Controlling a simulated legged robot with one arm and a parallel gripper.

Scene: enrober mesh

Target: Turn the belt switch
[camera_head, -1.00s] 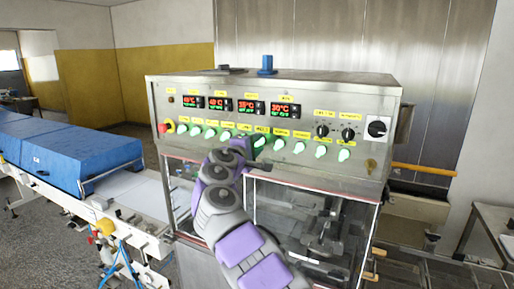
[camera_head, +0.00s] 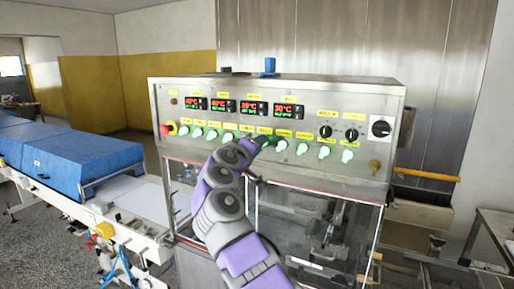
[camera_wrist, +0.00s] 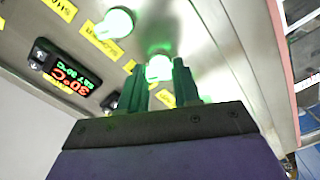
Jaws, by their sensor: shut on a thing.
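A row of green-lit switches runs along the lower front of the steel control panel (camera_head: 220,110). My gripper (camera_head: 260,143) is at the middle of this row in the head view. In the wrist view my gripper (camera_wrist: 158,84) has its two green fingers closed on either side of a glowing switch (camera_wrist: 158,67). The fingers hide part of this switch and its label. Another lit switch (camera_wrist: 116,22) stands free beside it. The yellow labels are too small or blurred to tell which switch is the belt switch.
Temperature displays (camera_head: 288,109) sit above the switches. Black knobs (camera_head: 351,134) and a rotary switch (camera_head: 380,129) are at the right, a red button (camera_head: 165,130) at the left. Glass doors (camera_head: 318,225) lie below. A conveyor with blue covers (camera_head: 85,160) extends left.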

